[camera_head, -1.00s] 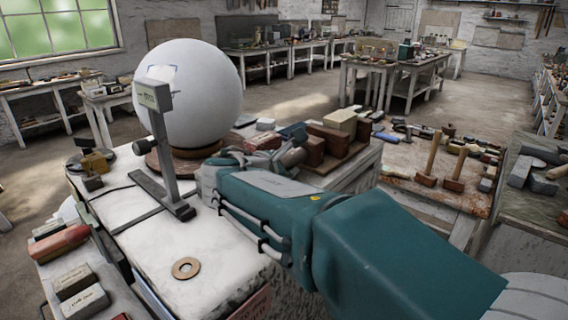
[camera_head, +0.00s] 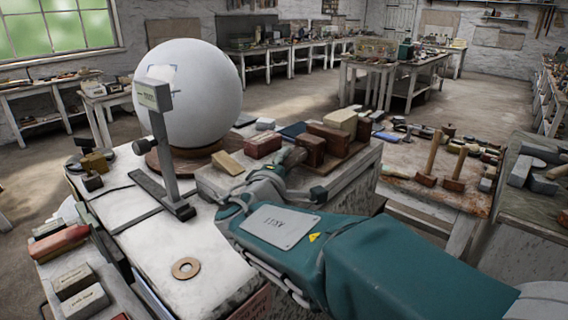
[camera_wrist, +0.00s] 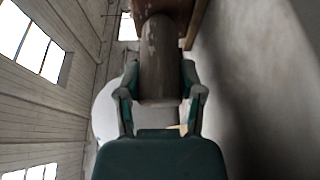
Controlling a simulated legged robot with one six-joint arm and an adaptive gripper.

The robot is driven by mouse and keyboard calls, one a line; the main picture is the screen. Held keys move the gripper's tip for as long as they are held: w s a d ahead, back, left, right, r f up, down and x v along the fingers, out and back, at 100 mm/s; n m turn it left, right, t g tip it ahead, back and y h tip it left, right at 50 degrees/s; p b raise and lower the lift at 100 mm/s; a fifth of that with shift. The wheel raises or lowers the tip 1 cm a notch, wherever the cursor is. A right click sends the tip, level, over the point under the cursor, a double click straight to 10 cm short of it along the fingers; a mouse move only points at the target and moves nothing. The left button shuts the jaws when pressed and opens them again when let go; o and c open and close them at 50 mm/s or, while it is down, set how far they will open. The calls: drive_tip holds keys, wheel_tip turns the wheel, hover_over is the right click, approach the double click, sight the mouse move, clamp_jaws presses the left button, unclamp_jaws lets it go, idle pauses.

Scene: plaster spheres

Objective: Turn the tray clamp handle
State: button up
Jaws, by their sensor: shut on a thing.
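The tray clamp handle (camera_wrist: 159,50) is a worn grey-brown cylinder that fills the space between my fingers in the wrist view. In the head view it shows as a short rounded piece (camera_head: 294,157) at the left of the brown block tray (camera_head: 350,153). My gripper (camera_wrist: 160,82) is shut on the handle, with one finger on each side. The clamp's inner parts are hidden.
A large white plaster sphere (camera_head: 190,92) stands on a round wooden base at the left. A grey upright stand (camera_head: 165,150) is in front of it. Brown and pale blocks (camera_head: 341,121) sit by the handle.

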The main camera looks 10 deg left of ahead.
drive_tip(key=shift+f+m+t, duration=0.15)
drive_tip(key=shift+m+t, duration=0.15)
drive_tip(key=shift+m, duration=0.6)
drive_tip(key=o, duration=1.2)
drive_tip(key=shift+d+f, duration=0.1)
